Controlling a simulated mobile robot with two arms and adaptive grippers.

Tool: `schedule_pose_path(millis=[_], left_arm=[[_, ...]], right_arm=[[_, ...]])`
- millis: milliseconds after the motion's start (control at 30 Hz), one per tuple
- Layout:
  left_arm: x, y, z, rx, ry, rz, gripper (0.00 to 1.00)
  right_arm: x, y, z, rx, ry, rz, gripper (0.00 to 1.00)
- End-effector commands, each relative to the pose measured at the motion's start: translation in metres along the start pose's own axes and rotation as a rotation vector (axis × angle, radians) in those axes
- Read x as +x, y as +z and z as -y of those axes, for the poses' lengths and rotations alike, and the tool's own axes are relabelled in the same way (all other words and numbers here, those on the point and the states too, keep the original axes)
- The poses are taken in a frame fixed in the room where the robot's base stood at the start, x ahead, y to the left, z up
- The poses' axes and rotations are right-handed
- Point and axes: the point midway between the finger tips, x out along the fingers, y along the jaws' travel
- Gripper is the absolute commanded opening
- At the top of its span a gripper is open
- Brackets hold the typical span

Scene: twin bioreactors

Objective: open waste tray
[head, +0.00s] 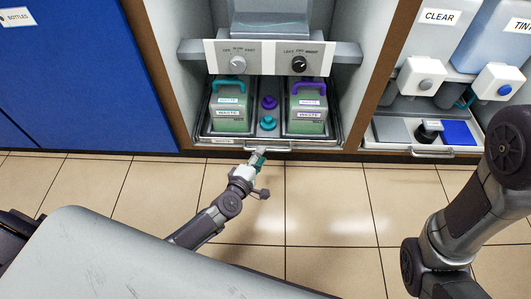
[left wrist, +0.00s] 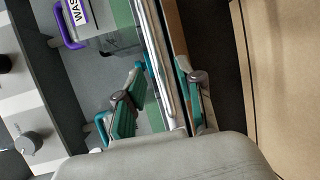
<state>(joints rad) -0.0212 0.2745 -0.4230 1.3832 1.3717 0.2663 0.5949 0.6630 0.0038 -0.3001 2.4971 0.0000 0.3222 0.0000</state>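The waste tray (head: 222,141) sits low in the middle bay. It holds two green waste containers, one with a teal handle (head: 229,112) and one with a purple handle (head: 307,112). A metal bar handle (head: 300,149) runs along the tray's front; it also shows in the left wrist view (left wrist: 156,60). My left gripper (head: 258,153) is at this bar, left of its middle. In the left wrist view its two teal-padded fingers (left wrist: 160,95) stand apart, one on each side of the bar. Contact cannot be made out. My right gripper is out of view.
Purple and teal caps (head: 268,112) stand between the containers. Above is a panel with two knobs (head: 268,64). A blue cabinet (head: 80,80) is at left. Another tray (head: 395,140) with clear and tinted tanks above is at right.

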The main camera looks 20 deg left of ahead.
Motion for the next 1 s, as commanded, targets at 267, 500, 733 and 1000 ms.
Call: schedule_pose_path(millis=[267, 500, 733, 1000], left_arm=[[0.036, 0.000, 0.001, 0.000, 0.001, 0.000, 0.37], [0.041, 0.000, 0.000, 0.001, -0.002, 0.000, 0.37], [0.040, 0.000, 0.000, 0.001, -0.001, 0.000, 0.20], [0.040, 0.000, 0.000, 0.001, -0.001, 0.000, 0.00]], right_arm=[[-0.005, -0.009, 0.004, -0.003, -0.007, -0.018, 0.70], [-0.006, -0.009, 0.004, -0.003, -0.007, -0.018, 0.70], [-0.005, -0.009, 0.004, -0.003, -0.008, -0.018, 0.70], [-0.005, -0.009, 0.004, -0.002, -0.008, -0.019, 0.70]])
